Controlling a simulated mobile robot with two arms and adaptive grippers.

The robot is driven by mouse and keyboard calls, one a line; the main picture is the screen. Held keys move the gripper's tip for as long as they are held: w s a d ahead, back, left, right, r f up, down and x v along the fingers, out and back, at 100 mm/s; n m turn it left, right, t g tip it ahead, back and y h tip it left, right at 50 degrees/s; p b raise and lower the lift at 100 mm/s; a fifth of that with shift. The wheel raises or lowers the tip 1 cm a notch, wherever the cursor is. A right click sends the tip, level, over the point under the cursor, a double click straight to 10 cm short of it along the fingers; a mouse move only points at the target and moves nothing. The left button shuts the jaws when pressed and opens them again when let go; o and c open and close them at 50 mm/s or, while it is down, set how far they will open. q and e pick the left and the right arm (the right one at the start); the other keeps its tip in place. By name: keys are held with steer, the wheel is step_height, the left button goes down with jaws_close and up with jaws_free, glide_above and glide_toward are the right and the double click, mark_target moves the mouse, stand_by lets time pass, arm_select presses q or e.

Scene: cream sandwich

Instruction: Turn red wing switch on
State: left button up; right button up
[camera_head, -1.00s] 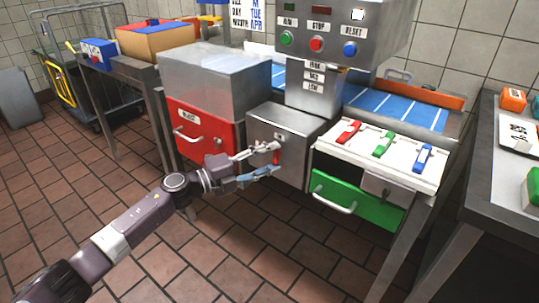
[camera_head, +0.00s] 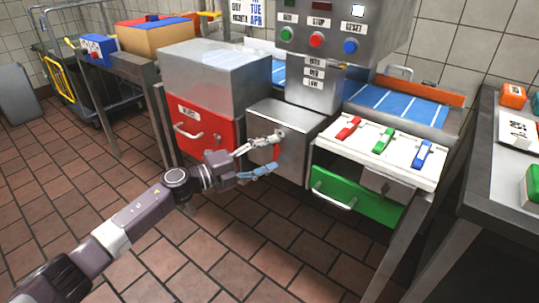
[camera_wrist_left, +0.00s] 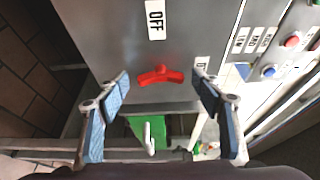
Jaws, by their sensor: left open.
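The red wing switch (camera_wrist_left: 160,76) sits on the front of a grey metal box (camera_wrist_left: 100,35), with its two wings spread roughly sideways in the left wrist view. An OFF label (camera_wrist_left: 155,20) is on the box, and a second label (camera_wrist_left: 201,65) is partly hidden by a finger. In the head view, a bit of the red switch (camera_head: 277,152) shows between the fingertips. My left gripper (camera_head: 274,155) is open in front of the box. In the left wrist view its fingers (camera_wrist_left: 160,85) stand on either side of the switch, apart from it. My right gripper is not in view.
A red drawer (camera_head: 205,128) is left of the box. A white panel (camera_head: 350,152) with red, green and blue switches and a green drawer (camera_head: 355,195) are on the right. A control panel (camera_head: 335,35) stands above. The floor in front is clear.

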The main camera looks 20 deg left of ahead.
arm_select(q)
steer(key=v, duration=1.2)
stand_by(0.3)
